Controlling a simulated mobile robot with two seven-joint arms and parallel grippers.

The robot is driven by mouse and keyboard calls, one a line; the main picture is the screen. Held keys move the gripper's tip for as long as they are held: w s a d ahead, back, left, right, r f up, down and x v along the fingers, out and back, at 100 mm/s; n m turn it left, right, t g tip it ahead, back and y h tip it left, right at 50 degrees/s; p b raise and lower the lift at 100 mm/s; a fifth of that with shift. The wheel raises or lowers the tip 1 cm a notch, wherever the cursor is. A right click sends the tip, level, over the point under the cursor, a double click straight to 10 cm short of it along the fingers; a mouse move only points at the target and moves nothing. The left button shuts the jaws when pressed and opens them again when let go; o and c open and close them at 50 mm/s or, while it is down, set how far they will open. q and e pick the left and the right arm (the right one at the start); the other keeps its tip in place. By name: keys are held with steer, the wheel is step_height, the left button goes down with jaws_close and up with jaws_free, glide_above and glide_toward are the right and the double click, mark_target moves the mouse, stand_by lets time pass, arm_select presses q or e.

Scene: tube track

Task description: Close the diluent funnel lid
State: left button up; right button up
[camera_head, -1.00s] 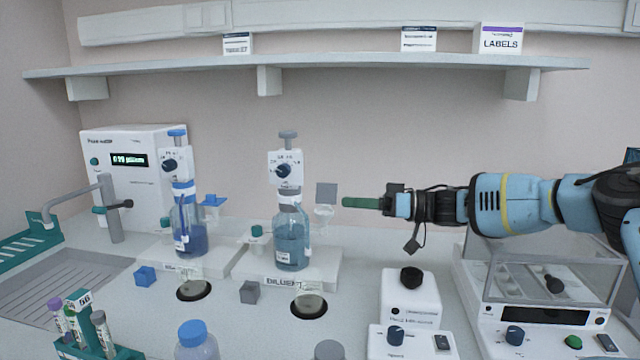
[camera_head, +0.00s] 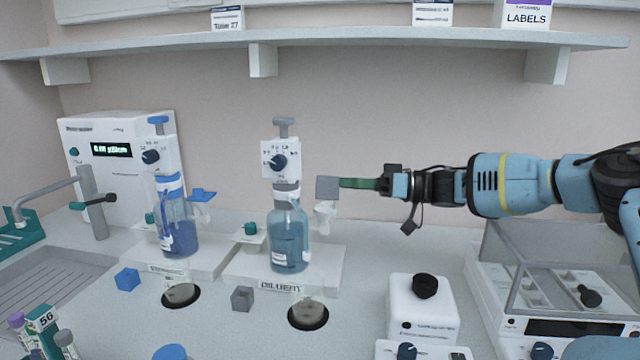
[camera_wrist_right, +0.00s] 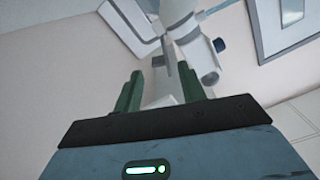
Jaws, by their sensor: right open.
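The diluent funnel (camera_head: 324,214) is a small pale cup to the right of the clear diluent bottle (camera_head: 289,238). Its square grey lid (camera_head: 327,188) stands upright above the cup, so the funnel is open. My right gripper (camera_head: 346,183) comes in from the right with its green fingertips at the lid's right edge; I cannot tell whether they touch. In the right wrist view the right gripper (camera_wrist_right: 160,84) is open, fingers apart, with a thin grey piece, likely the lid (camera_wrist_right: 168,58), just beyond the gap. My left gripper is not in view.
A second bottle with blue liquid (camera_head: 178,230) and a blue funnel lid (camera_head: 202,195) stands to the left. A white knobbed device (camera_head: 421,306) and a glass-shielded balance (camera_head: 550,275) stand front right. The shelf (camera_head: 350,44) runs above. Space behind the gripper is clear.

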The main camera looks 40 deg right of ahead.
mark_target(323, 182)
steer(key=b+x, duration=0.1)
steer(key=x, duration=0.1)
steer(key=b+x, duration=0.1)
steer(key=x, duration=0.1)
steer(key=b+x, duration=0.2)
steer(key=shift+w+f, duration=0.15)
steer(key=shift+f, duration=0.1)
steer(key=shift+w+a+r+b, duration=0.2)
steer(key=shift+w+a+b, duration=0.15)
steer(key=shift+c, duration=0.3)
jaws_close()
